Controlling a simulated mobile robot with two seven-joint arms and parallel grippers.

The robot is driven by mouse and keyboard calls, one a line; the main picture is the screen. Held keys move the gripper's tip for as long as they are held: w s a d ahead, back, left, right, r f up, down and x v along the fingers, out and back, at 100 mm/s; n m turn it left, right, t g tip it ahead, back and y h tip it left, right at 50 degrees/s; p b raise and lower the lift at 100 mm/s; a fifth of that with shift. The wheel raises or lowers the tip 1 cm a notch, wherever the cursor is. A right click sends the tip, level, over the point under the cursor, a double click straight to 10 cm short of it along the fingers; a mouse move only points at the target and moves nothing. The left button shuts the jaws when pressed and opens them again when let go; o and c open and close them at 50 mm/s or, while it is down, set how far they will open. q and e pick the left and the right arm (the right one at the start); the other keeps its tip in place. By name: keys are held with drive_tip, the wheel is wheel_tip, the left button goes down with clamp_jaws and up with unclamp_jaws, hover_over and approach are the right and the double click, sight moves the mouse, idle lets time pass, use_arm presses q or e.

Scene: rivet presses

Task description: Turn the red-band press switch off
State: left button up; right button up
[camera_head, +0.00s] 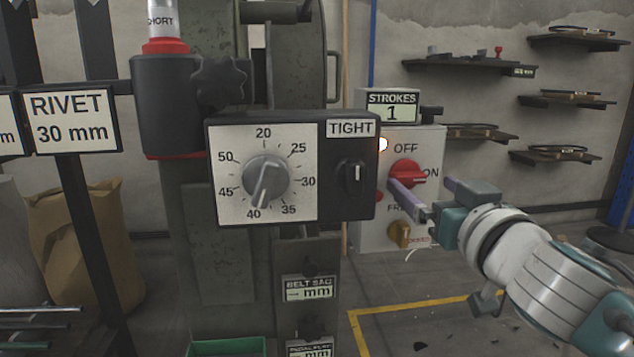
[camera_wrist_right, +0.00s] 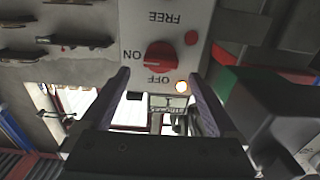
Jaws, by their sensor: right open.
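The red switch knob (camera_head: 407,172) is on a grey switch box (camera_head: 372,236) right of the press column, with OFF above it and ON to its right. Its grip bar lies roughly level, in line with ON. It also shows in the right wrist view (camera_wrist_right: 160,57), upside down. A lamp (camera_head: 383,143) beside OFF is lit. My right gripper (camera_head: 420,184) is open and empty, its purple fingers apart just in front of and below the knob. The wrist view shows the knob beyond and between the fingertips; contact is not visible. The press (camera_head: 203,240) has red bands (camera_head: 166,46). My left gripper is not in view.
A control box with a dial (camera_head: 266,178) and a TIGHT switch (camera_head: 354,176) juts out left of the switch box. A STROKES counter (camera_head: 392,107) reads 1. Shelves (camera_head: 570,100) hang at the right. A RIVET sign (camera_head: 72,120) stands left.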

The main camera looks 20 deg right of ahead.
sight(412, 178)
drive_tip(key=shift+b+x, duration=0.45)
drive_tip(key=shift+x, duration=1.75)
drive_tip(key=shift+c, duration=0.2)
drive_tip(key=c, duration=1.3)
